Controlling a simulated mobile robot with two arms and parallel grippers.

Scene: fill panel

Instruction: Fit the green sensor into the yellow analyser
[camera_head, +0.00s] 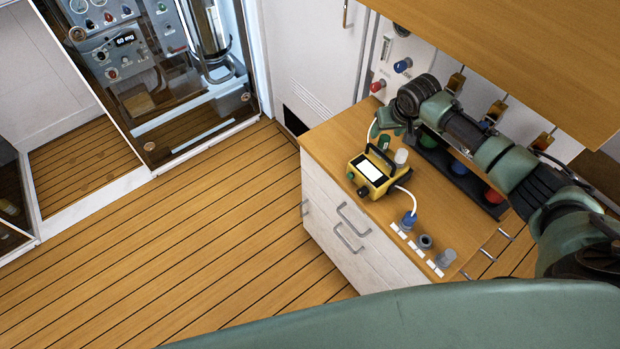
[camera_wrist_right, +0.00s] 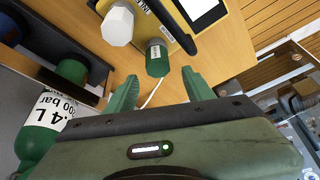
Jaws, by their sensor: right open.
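The yellow analyser (camera_head: 373,174), with a black handle and white screen, stands on the wooden worktop; its corner shows at the top of the right wrist view (camera_wrist_right: 172,14). The green sensor (camera_wrist_right: 157,59), a short labelled cylinder, is beside the analyser; I cannot tell whether it touches it. In the head view it is a small green piece (camera_head: 385,141) just below my right gripper (camera_head: 386,129). In the right wrist view, my right gripper's fingers (camera_wrist_right: 161,80) are open and empty, one either side of the sensor's near end, with a white cable below. My left gripper is not in view.
A blue connector (camera_head: 409,219) on a white cable, a dark ring (camera_head: 425,242) and a grey cap (camera_head: 446,257) line the front edge. A black rack (camera_head: 462,180) of coloured cylinders stands behind. A wooden shelf (camera_head: 530,60) overhangs.

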